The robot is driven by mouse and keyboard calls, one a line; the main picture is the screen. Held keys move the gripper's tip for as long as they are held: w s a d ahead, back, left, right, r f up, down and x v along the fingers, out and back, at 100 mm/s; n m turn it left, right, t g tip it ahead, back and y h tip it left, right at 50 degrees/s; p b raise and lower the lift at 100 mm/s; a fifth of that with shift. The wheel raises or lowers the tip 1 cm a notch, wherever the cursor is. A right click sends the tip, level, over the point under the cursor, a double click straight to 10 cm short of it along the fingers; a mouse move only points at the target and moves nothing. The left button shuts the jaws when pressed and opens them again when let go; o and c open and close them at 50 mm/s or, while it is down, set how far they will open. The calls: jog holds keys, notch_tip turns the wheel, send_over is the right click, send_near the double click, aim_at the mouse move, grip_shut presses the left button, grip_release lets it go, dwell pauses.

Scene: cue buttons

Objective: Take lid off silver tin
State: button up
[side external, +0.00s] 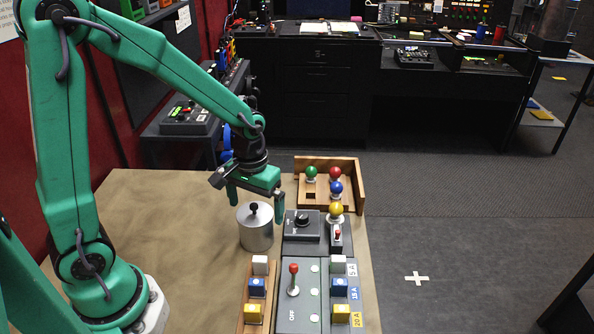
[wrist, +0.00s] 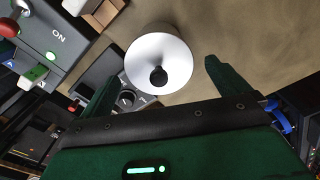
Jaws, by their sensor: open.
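The silver tin (side external: 256,232) stands upright on the tan table, with its lid (side external: 254,214) on top. The lid has a black round knob (side external: 254,207). In the wrist view the lid (wrist: 170,52) shows from above as a pale disc with the black knob (wrist: 158,76) at its middle. My gripper (side external: 255,203) is open and empty, above the tin. In the wrist view the fingers of my gripper (wrist: 158,78) spread either side of the lid's near part. No contact with the lid or knob is visible.
Right of the tin stand a dark dial box (side external: 301,226) and a grey panel with a red-knobbed lever (side external: 293,280). A wooden tray (side external: 349,166) with coloured balls is behind. Coloured blocks (side external: 256,287) stand in front. The table left of the tin (side external: 175,225) is clear.

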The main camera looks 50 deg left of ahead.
jog(key=c, duration=0.9)
jog(key=shift+c, duration=0.2)
jog(key=shift+r, duration=0.15)
jog(key=shift+r, duration=0.9)
notch_tip(320, 180, up, 2)
jog(key=shift+r, duration=0.15)
jog(key=s+d+r, duration=0.6)
jog(key=d, duration=0.4)
jog(key=shift+r, duration=0.35)
